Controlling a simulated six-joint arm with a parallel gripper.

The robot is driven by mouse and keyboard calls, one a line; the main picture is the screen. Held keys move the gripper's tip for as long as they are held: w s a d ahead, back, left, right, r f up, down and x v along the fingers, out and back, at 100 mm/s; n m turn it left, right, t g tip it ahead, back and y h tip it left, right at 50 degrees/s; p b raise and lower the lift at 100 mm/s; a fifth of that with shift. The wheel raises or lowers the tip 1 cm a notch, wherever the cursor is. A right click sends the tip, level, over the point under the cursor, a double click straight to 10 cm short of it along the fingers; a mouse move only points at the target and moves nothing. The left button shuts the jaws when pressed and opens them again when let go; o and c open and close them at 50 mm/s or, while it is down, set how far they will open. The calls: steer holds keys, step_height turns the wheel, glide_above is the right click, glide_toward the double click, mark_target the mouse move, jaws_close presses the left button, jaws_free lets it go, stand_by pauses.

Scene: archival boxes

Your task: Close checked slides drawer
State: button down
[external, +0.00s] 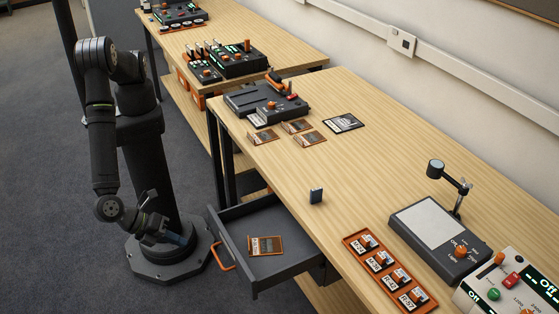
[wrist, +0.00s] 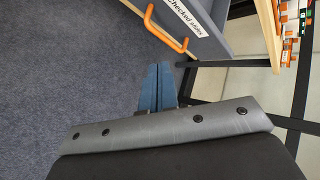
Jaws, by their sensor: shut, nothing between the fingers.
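The checked slides drawer (external: 262,284) is pulled out from under the table, dark grey with an orange handle (external: 221,258) on its front. An orange-edged slide card (external: 265,245) lies inside it. In the wrist view the drawer front carries a white label reading "Checked slides" (wrist: 187,14), with the orange handle (wrist: 150,20) beside it. My gripper (external: 184,240) is low, left of the drawer front and apart from the handle. In the wrist view its blue fingers (wrist: 157,66) are shut together and empty, with floor behind them.
The wooden table (external: 345,190) stands over the drawer, with dark legs (external: 229,165) near it. On it are an orange tray (external: 388,272) of labelled items, a light pad (external: 425,225) and several slide cards (external: 297,127). Carpet (external: 60,220) is clear at the left.

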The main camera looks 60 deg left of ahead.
steer(key=w+r+n+g, duration=0.3)
steer(key=w+n, duration=0.2)
steer(key=n, duration=0.4)
steer(key=shift+h, duration=0.3)
steer(key=x, duration=1)
steer(key=shift+d, duration=0.2)
glide_toward(274, 236)
steer(key=w+d+f, duration=0.2)
steer(key=w, duration=0.1)
steer(key=w+d+f, duration=0.1)
steer(key=w+d, duration=0.1)
steer(key=shift+d, duration=0.1)
